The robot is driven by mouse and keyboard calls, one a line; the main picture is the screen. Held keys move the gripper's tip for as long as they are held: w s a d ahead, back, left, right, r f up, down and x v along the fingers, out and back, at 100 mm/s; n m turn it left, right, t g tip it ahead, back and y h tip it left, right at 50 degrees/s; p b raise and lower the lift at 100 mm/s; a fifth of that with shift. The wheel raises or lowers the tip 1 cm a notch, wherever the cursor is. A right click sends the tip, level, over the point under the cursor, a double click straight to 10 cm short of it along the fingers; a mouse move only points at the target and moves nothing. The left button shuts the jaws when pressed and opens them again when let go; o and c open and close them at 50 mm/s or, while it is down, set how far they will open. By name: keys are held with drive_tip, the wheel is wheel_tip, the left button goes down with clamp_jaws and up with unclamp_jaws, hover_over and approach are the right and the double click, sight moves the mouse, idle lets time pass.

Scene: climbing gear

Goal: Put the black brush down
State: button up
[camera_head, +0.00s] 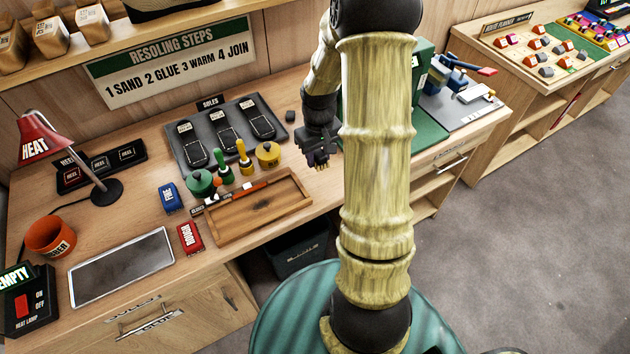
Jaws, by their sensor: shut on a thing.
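My gripper (320,158) is at the end of my arm, above the workbench's front part, right of the wooden tray (262,209). It is shut on a dark thing, taken to be the black brush. The brush blends with the dark fingers, and my arm is close beside it, so its outline and whether it touches the bench cannot be told. A small yellow spot shows at the fingertips. Green and yellow handles (244,156) stand upright left of my gripper, near a green pot (200,182) and a yellow pot (267,153).
My arm hides part of the bench's right side.

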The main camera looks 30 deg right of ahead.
drive_tip(key=shift+s+f, duration=0.1)
drive_tip(key=shift+s, duration=0.1)
hover_over(318, 185)
drive_tip(key=shift+f+p, duration=0.4)
drive_tip(key=shift+f, duration=2.4)
drive_tip(key=shift+f, duration=0.1)
drive_tip(key=shift+f+p, duration=0.4)
drive_tip(key=shift+f, duration=1.6)
drive_tip(key=o, duration=1)
drive_tip(key=shift+f, duration=0.1)
drive_tip(key=shift+o, duration=0.2)
wheel_tip(318, 185, up, 12)
drive_tip(key=shift+r+b, duration=0.15)
drive_tip(key=shift+b, duration=0.85)
